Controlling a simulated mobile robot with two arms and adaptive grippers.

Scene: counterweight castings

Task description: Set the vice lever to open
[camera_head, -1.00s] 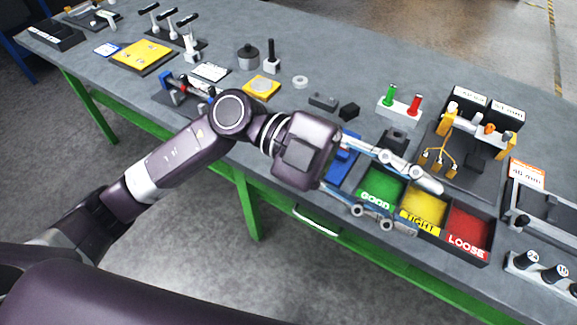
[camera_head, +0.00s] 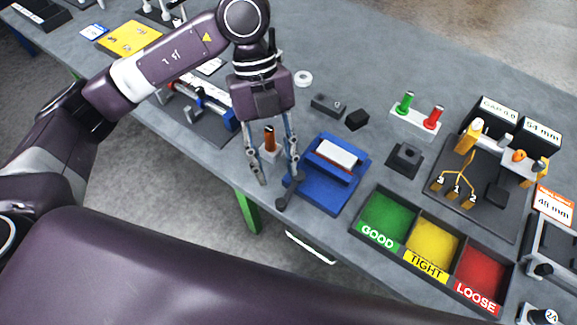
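The blue vice (camera_head: 347,187) stands on the bench near its front edge, with a pale block (camera_head: 337,152) between its jaws. A dark lever (camera_head: 288,195) with a round knob sticks out from the vice's left side toward the front edge. My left gripper (camera_head: 278,179) points down just left of the vice. Its fingers are spread, with nothing seen held between them. The right fingertip is close to the lever; I cannot tell whether they touch. An orange-brown handle on a light block (camera_head: 269,140) shows between the fingers. My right gripper is not in view.
A tray with green, yellow and red compartments (camera_head: 352,231) lies right of the vice. A dark fixture (camera_head: 432,196) with orange parts, a stand with green and red handles (camera_head: 415,124) and a blue-and-red device (camera_head: 205,96) are nearby. Small dark blocks lie behind the vice.

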